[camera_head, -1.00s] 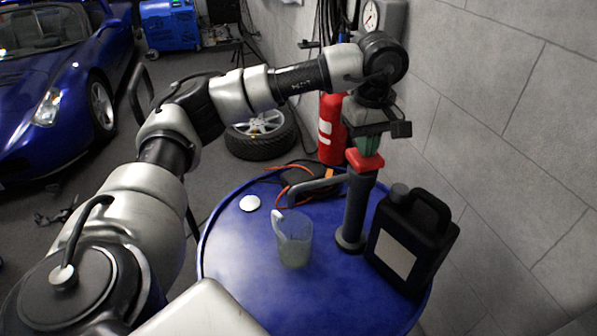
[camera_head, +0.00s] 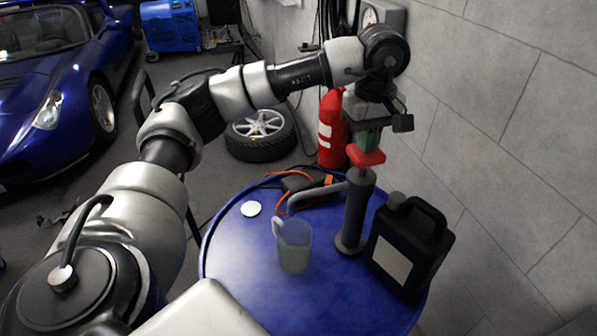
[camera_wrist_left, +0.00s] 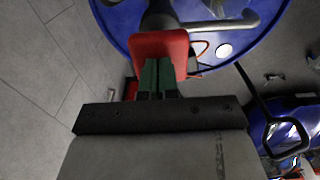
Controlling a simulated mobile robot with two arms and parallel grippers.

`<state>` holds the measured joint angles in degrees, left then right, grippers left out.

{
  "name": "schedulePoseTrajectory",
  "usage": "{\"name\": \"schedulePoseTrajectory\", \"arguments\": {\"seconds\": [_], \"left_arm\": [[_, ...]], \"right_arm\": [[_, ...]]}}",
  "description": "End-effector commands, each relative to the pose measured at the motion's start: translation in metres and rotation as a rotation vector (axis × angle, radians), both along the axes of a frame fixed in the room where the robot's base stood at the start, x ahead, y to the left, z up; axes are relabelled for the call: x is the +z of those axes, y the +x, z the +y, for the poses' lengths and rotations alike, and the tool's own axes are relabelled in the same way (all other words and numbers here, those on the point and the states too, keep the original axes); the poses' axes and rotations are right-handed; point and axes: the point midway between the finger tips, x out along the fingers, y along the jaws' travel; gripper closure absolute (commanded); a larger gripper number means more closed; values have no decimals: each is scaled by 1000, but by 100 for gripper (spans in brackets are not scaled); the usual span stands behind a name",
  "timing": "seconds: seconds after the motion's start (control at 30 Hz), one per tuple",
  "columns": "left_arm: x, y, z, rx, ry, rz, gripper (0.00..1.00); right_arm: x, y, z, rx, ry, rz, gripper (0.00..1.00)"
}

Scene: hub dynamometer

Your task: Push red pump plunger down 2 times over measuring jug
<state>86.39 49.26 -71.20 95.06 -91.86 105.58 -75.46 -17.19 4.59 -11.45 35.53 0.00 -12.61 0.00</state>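The red pump plunger (camera_head: 365,155) stands on top of the dark upright pump (camera_head: 354,215), with a short length of rod showing between them. My left gripper (camera_head: 368,140) points down directly over the plunger, its green fingertips at or just above the red top. In the left wrist view the fingers (camera_wrist_left: 158,75) are shut side by side with nothing between them, in front of the red plunger (camera_wrist_left: 160,42). The pump's spout (camera_head: 318,190) reaches left towards the clear measuring jug (camera_head: 294,250), which stands upright on the drum. My right gripper is out of view.
The blue drum top (camera_head: 240,270) carries a black canister (camera_head: 408,245) close to the right of the pump, a white disc (camera_head: 251,208) and an orange-and-black item (camera_head: 300,182) at the back. A grey wall is close on the right. The drum's front left is clear.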

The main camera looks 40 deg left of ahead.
Motion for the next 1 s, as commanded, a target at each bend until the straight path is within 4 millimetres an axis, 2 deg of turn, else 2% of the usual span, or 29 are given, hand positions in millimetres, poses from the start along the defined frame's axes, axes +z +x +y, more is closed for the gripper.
{"name": "schedulePoseTrajectory", "arguments": {"seconds": [0.6,1.0], "left_arm": [[40,0,0,1,-1,-1,100],[41,0,0,1,-1,-1,100]], "right_arm": [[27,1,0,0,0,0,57],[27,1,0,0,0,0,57]]}}
